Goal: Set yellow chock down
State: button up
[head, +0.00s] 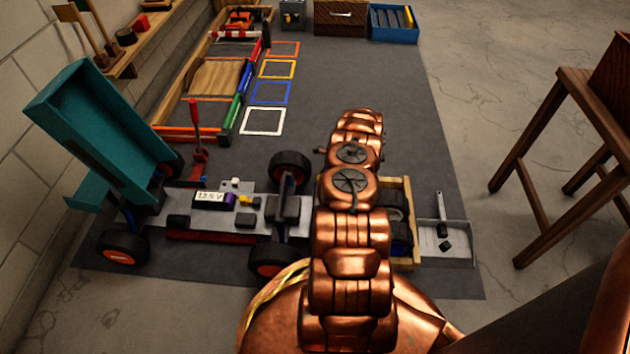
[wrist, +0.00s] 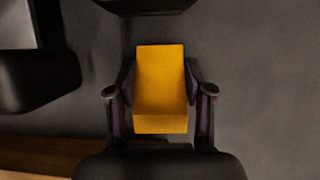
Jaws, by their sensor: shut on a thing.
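The yellow chock (wrist: 160,80) is a plain yellow block in the middle of the wrist view. My gripper (wrist: 160,88) is shut on it, with one dark finger against each side. Dark grey floor or mat lies beneath it, and I cannot tell whether the chock touches it. In the head view my copper arm hides the gripper and the chock. The car chassis (head: 213,207) stands on the grey mat (head: 360,70), with its teal body shell (head: 95,120) tilted up at the left.
In the wrist view, a black rounded part (wrist: 40,82) is at left and a wooden strip (wrist: 40,158) at lower left. In the head view, a wooden tray (head: 411,220) and dustpan (head: 443,235) are right of my arm. The mat's far middle is clear, beside coloured outlined squares (head: 263,121).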

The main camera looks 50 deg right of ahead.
jog(key=shift+w+a+r+b, duration=0.1)
jog(key=shift+w+a+b, duration=0.2)
jog(key=shift+w+a, duration=0.2)
jog(key=shift+w+a+f+b, duration=0.25)
jog(key=shift+w+a+b, duration=0.2)
jog(key=shift+w+b, duration=0.1)
jog(key=shift+w+a+f+b, duration=0.2)
jog(key=shift+w+a+b, duration=0.2)
jog(key=shift+b, duration=0.1)
jog(key=shift+f, duration=0.25)
jog(key=o, duration=1.3)
jog(key=shift+o, duration=0.2)
jog(key=shift+r, duration=0.2)
